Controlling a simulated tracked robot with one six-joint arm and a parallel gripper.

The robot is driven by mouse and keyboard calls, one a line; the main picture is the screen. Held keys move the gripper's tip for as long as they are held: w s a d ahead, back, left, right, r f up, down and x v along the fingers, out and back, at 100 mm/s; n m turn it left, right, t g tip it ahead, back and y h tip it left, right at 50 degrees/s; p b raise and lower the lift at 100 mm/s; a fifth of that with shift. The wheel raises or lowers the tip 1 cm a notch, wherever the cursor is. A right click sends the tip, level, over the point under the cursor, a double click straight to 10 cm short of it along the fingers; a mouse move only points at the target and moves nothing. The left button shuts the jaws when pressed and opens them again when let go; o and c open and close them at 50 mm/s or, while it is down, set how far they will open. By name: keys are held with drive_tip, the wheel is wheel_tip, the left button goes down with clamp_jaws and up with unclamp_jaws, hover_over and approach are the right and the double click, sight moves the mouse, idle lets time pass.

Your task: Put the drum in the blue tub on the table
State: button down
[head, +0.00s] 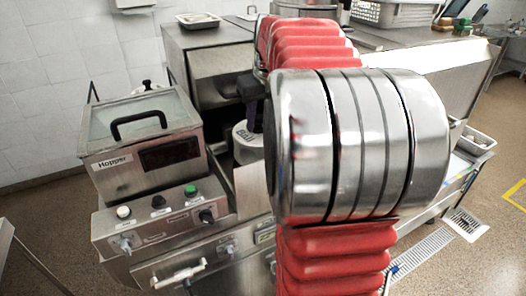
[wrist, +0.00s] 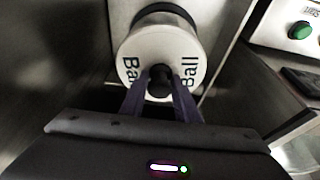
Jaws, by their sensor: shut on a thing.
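A white round drum (head: 247,142) marked "Ball" sits in a recess of the steel machine, right of the hopper, partly hidden by my arm. In the wrist view the drum (wrist: 160,50) shows its pale face with a dark knob (wrist: 161,80) in the middle. My gripper (head: 252,118) reaches down to it from above. In the wrist view the fingers (wrist: 162,95) are closed in on both sides of the knob and hold it. Whether the drum is clear of its support cannot be told. No blue tub shows.
The hopper (head: 140,120) with a black-handled lid stands close at left, above a panel of knobs and buttons (head: 160,205). Steel walls flank the recess. A grey perforated basket (head: 397,12) stands at the back right. Open floor (head: 490,120) lies at right.

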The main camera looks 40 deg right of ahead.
drive_tip(key=shift+r, duration=0.9)
